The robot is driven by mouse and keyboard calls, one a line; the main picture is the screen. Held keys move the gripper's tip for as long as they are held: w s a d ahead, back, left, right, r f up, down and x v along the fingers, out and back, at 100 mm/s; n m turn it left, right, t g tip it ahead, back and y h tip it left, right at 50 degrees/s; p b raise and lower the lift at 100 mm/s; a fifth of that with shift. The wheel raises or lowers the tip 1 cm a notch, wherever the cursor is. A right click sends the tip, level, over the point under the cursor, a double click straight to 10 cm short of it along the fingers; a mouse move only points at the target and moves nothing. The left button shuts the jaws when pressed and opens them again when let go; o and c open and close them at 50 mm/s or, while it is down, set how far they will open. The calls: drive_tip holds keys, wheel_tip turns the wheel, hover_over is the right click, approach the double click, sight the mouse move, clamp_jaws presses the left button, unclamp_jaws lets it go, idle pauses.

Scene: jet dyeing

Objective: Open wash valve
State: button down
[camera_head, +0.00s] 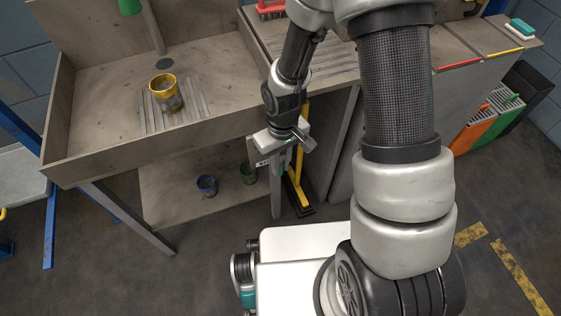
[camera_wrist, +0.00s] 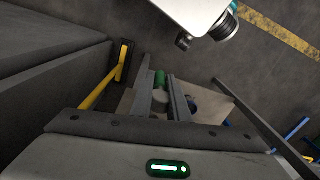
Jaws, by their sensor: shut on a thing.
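My gripper (camera_head: 287,165) hangs below the front edge of the wooden work table, pointing down. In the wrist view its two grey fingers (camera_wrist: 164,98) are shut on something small. A green piece (camera_wrist: 160,78) shows between the fingertips, with a pale rounded part beside it. This looks like the wash valve's handle, but the wrist and fingers hide most of it in the head view. I cannot tell how far the valve is turned.
A yellow cup (camera_head: 166,92) stands on a slatted grate in the table's basin. Green (camera_head: 248,173) and blue (camera_head: 206,185) cups sit on the lower shelf (camera_head: 165,190). A yellow pole (camera_head: 301,190) with a black foot stands just right of my gripper.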

drive_tip(key=shift+s+a+r+g+y+p, duration=0.1)
drive_tip(key=shift+a+r+g+y+p, duration=0.1)
drive_tip(key=shift+y+p, duration=0.45)
drive_tip(key=shift+a+r+g+y+p, duration=0.1)
drive_tip(key=shift+g+y+p, duration=0.2)
drive_tip(key=shift+p, duration=0.5)
drive_tip(key=shift+s+a+r+g+y+b, duration=0.15)
drive_tip(key=shift+a+r+g+y+b, duration=0.45)
drive_tip(key=shift+y, duration=1.9)
drive_tip(key=shift+s+a+r+g+y+b, duration=0.1)
drive_tip(key=shift+a+r+g+y+b, duration=0.55)
drive_tip(key=shift+y, duration=1.9)
drive_tip(key=shift+s+a+r+g+y+b, duration=0.25)
drive_tip(key=shift+g+y+b, duration=0.65)
drive_tip(key=shift+y, duration=1.6)
drive_tip(key=shift+r, duration=0.1)
drive_tip(key=c, duration=1.7)
unclamp_jaws()
drive_tip(key=shift+w, duration=0.1)
